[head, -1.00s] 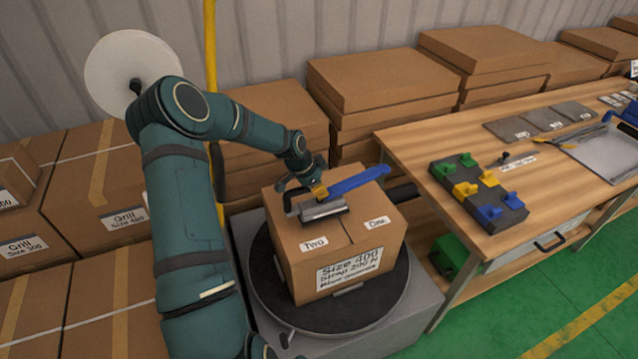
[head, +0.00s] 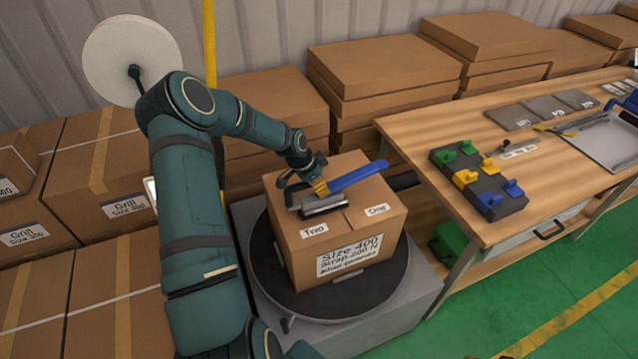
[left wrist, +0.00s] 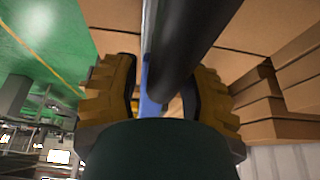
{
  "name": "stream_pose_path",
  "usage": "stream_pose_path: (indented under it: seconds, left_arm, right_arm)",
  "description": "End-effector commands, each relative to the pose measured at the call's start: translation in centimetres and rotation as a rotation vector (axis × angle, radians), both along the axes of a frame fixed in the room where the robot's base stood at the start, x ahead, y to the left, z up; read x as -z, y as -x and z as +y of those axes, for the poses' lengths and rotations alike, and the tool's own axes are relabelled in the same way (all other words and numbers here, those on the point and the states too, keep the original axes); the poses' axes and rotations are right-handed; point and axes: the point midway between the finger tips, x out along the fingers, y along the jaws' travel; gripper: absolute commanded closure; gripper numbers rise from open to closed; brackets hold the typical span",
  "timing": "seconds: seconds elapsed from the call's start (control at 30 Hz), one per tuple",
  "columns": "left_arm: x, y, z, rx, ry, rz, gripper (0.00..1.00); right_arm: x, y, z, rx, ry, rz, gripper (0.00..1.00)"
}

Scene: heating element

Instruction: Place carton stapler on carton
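The carton stapler, with a blue handle (head: 358,177) and a grey metal base, is at the top of the carton (head: 345,262), near its middle. It looks to rest on or just above the top; I cannot tell which. My left gripper (head: 320,188) has its yellow fingers around the stapler. In the left wrist view, the fingers (left wrist: 160,90) stand on either side of the stapler's dark cylindrical part (left wrist: 190,45). The carton has labels "Two", "One" and "Size 400". My right gripper is not in view.
The carton stands on a round dark turntable (head: 280,290). A wooden workbench (head: 410,140) is at the right, with a block of coloured holders (head: 480,185). Stacked cartons (head: 385,75) line the back, and more cartons (head: 110,210) are at the left.

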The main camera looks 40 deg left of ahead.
Motion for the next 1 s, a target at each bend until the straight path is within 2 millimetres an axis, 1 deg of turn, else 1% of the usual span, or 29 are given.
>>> stream_pose_path:
  seconds: [0.13,0.23,0.37,0.5,0.7,0.83,1.0]
  left_arm:
    - [-0.4,0.0,0.1,0.0,-0.001,0.0,0.56]
    - [-1.4,0.4,0.3,-0.001,-0.002,-0.002,0.56]
    - [-3.6,1.4,0.8,-0.003,-0.003,-0.001,0.56]
    - [-6.4,2.4,1.4,-0.003,-0.004,-0.002,0.56]
    - [-9.5,3.6,2.0,-0.002,-0.002,-0.001,0.56]
    - [-10.7,4.1,2.2,-0.001,-0.001,0.001,0.56]
    - [-11.2,4.3,2.2,0.0,0.0,0.0,0.56]
  right_arm:
    - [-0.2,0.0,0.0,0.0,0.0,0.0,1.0]
    - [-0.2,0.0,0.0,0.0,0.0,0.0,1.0]
    - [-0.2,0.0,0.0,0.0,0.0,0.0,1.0]
    - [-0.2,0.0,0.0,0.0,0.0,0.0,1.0]
    - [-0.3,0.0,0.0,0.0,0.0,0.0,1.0]
    - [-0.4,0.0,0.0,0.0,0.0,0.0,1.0]
    - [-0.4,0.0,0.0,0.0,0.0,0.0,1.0]
